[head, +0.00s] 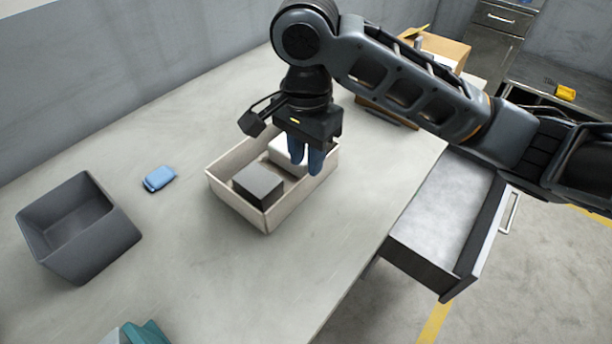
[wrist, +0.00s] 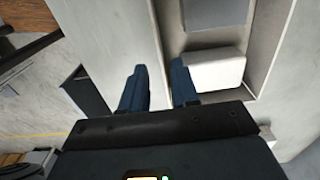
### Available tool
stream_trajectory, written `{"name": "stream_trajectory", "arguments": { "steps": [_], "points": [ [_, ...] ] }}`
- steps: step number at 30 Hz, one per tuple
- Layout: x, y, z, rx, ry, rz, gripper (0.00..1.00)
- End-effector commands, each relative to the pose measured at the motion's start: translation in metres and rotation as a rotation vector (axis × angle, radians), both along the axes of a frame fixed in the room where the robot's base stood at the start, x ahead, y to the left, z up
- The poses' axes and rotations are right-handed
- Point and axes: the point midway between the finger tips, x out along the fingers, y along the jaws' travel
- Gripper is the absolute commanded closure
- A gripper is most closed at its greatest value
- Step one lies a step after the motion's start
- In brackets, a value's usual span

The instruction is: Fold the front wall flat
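A pale open-topped box (head: 236,205) stands on the table with its walls upright. Its front wall (head: 290,200), on the side towards the lower right, is upright. A grey block (head: 258,185) and a white block (head: 283,150) are inside; the white one is partly hidden by my gripper. My gripper (head: 306,160) points down over the front wall near its far right end, fingers apart. In the wrist view, the finger pair (wrist: 157,80) shows one finger outside the wall and one on the inner side. Whether either touches the wall I cannot tell.
A dark grey bin (head: 105,240) and a blue object (head: 159,178) lie left on the table (head: 190,270). A teal object (head: 147,333) is at the near edge. An open drawer (head: 440,225) juts out below the table's right edge. A wooden box (head: 445,50) stands behind my arm.

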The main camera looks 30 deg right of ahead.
Motion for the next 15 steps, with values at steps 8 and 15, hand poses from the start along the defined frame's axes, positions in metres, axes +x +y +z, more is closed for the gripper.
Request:
{"name": "stream_trajectory", "arguments": {
  "steps": [8, 15],
  "points": [
    [0.000, 0.000, -0.042, 0.001, 0.001, 0.000, 0.70],
    [0.000, 0.000, -0.055, 0.002, -0.002, 0.001, 0.70]
  ]
}}
